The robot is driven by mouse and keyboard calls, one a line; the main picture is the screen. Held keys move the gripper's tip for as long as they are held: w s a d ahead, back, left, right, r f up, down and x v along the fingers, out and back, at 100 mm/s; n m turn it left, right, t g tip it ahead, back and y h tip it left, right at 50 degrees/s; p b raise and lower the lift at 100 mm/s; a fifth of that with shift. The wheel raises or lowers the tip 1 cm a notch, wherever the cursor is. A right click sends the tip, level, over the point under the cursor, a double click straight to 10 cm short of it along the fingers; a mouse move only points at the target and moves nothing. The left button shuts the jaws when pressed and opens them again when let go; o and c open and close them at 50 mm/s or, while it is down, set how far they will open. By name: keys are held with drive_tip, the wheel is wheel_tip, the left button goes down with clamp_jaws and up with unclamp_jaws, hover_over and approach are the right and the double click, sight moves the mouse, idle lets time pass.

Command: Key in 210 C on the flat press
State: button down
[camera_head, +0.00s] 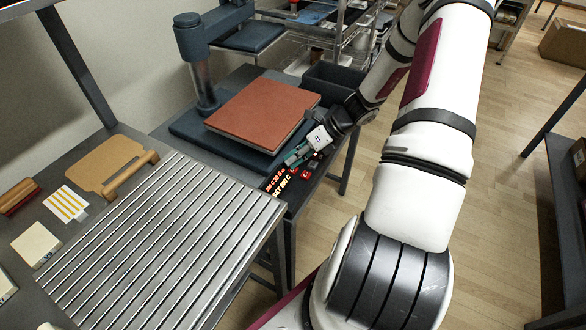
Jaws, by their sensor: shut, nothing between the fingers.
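The flat press stands on a dark table, with a dark blue base (190,128) and a post (204,82) at its back left. A reddish-brown slab (262,112) lies on its base. At its front is a control panel with a lit red display (279,184); the lower line begins "SET", but its digits are too small to read surely. Red keys (305,173) show beside the display. My gripper (290,162) is shut and empty, its tips just over or at the panel's back edge. I cannot tell whether they touch a key; the gripper hides part of the panel.
A slatted metal table (165,240) fills the front left, with a tan board (95,165), a yellow-striped card (66,204) and a pale block (36,245). A dark bin (332,78) and wire racks stand behind the press.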

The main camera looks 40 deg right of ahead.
drive_tip(key=shift+f, duration=0.25)
drive_tip(key=shift+r, duration=0.1)
idle(0.5)
drive_tip(key=shift+r+p, duration=0.6)
drive_tip(key=shift+r, duration=0.2)
drive_tip(key=shift+r, duration=0.1)
drive_tip(key=shift+r+p, duration=1.7)
drive_tip(key=shift+r, duration=0.7)
